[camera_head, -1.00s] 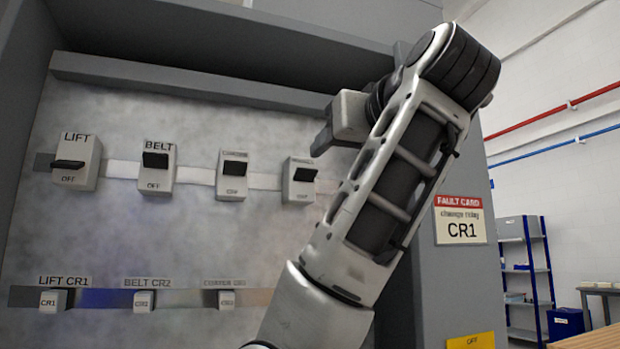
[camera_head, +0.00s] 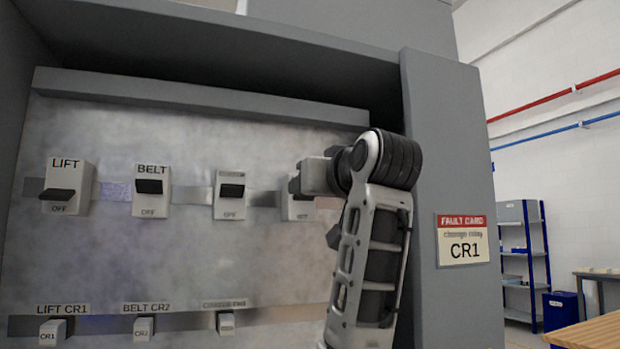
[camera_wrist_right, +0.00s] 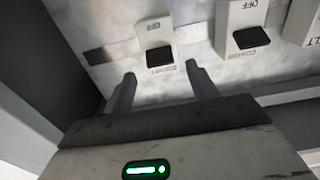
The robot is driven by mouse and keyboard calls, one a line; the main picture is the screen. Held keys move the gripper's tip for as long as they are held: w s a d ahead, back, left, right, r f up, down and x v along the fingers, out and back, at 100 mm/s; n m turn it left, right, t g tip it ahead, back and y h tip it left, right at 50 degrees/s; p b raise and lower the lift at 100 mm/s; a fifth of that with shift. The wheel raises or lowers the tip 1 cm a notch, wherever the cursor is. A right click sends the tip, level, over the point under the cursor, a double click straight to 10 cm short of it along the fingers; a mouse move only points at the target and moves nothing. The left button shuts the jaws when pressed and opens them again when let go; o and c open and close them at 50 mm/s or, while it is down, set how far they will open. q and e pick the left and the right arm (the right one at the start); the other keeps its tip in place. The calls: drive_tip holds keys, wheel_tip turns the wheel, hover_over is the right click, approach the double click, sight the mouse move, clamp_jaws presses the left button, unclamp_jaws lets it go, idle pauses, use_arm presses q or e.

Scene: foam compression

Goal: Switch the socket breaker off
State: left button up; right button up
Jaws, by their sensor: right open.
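The rightmost breaker of the upper row, a pale block, is partly hidden behind my right gripper in the head view (camera_head: 297,209). It shows in the wrist view (camera_wrist_right: 155,36), upside down, with OFF at the top. Its dark lever (camera_wrist_right: 160,56) sits at the end away from OFF, like its neighbour's; its small label is blurred. My right gripper (camera_wrist_right: 160,70) is open and empty, its two fingers pointing at the panel on either side of this lever's line. The fingertips look short of the breaker; contact cannot be told. My left gripper is out of view.
The LIFT (camera_head: 68,188), BELT (camera_head: 152,190) and third (camera_head: 229,195) breakers stand to the left; the LIFT lever sits lower. Relays such as CR1 (camera_head: 53,330) line the row below. The cabinet's right wall (camera_head: 450,130) bears a fault card (camera_head: 463,240) and stands close to my arm.

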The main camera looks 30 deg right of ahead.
drive_tip(key=shift+p+x, duration=0.5)
drive_tip(key=shift+x, duration=1.45)
drive_tip(key=shift+a, duration=0.1)
